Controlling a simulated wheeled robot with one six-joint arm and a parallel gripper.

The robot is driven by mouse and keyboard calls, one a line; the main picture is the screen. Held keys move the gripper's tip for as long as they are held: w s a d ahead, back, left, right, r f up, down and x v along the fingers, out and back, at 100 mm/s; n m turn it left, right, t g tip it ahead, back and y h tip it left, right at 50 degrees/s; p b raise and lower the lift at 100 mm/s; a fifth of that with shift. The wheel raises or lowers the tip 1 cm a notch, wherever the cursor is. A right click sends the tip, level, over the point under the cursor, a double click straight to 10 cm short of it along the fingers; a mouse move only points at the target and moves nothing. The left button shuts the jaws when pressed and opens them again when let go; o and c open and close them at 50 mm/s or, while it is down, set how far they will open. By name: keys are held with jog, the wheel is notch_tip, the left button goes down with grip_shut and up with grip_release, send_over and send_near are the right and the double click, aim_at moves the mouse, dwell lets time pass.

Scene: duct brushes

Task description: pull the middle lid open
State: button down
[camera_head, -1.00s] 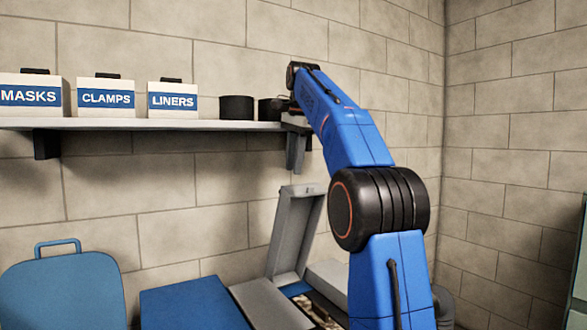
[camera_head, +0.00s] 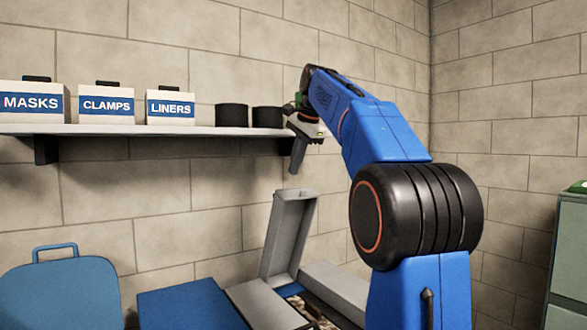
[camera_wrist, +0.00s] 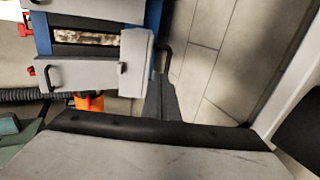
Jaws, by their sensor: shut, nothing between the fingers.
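In the head view the raised grey lid (camera_head: 288,235) stands nearly upright, tilted slightly back, behind an open bay (camera_head: 312,310) with mottled contents. A flat grey lid (camera_head: 265,305) lies to its left and another grey lid (camera_head: 338,288) to its right. My gripper (camera_head: 294,170) hangs above the raised lid, by the shelf end, pointing down, shut and empty. A visible gap separates it from the lid. In the wrist view my gripper's finger (camera_wrist: 160,98) points toward the chest, where the open bay (camera_wrist: 85,37) lies beside a grey panel (camera_wrist: 88,68); I cannot tell which part is the raised lid.
A wall shelf (camera_head: 150,130) carries boxes marked masks, clamps and liners (camera_head: 170,106), plus two dark tubs (camera_head: 232,114). A blue panel (camera_head: 190,305) and a blue handled case (camera_head: 62,295) are at lower left. A green cabinet (camera_head: 570,250) stands right. The wrist view shows an orange object (camera_wrist: 90,102).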

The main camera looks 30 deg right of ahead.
send_over(289, 203)
jog(key=w, duration=0.1)
jog(key=f, duration=0.7)
jog(key=shift+d, duration=0.25)
jog(key=shift+w+r, duration=0.15)
jog(key=shift+w, duration=0.8)
jog(key=shift+w+r, duration=0.1)
jog(key=shift+w, duration=0.85)
jog(key=shift+s+r, duration=0.1)
